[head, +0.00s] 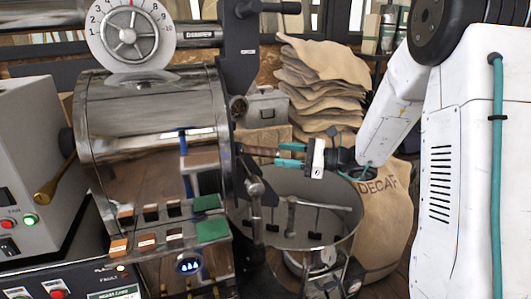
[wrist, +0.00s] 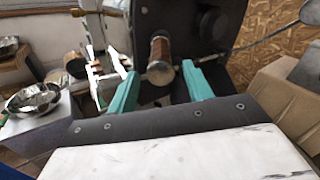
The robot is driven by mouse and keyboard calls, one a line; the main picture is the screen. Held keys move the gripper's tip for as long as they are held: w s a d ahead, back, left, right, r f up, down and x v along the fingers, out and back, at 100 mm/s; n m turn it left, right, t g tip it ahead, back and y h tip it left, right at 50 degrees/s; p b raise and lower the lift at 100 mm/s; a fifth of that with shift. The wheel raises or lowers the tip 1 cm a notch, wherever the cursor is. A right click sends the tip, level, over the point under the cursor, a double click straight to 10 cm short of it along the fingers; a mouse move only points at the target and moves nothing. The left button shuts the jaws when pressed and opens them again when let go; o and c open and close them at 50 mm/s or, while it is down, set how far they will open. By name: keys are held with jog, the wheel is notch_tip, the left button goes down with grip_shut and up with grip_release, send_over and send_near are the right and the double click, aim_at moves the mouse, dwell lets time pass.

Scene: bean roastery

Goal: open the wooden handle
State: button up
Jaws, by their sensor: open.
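The wooden handle (head: 258,152) sticks out from the dark front plate of the steel roaster (head: 150,125), pointing right toward my gripper (head: 289,155). In the wrist view the handle (wrist: 160,50) is a brown grip with a round metal end. That end lies in line with the gap between the teal fingers of my gripper (wrist: 160,71). The fingers are open, one on each side, with a visible gap to the handle. Whether the fingertips overlap the handle's end in depth is hard to tell.
A round cooling tray (head: 345,212) with stirring arms lies below my gripper. Stacked burlap sacks (head: 325,75) stand behind, and a DECAF sack (head: 390,215) stands at right. A lever with a metal knob (head: 254,188) is close below the handle. A metal bowl (wrist: 32,98) is at left in the wrist view.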

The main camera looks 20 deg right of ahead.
aim_at(264, 152)
jog(key=x, duration=0.6)
jog(key=shift+w+a, duration=0.25)
jog(key=shift+a, duration=0.05)
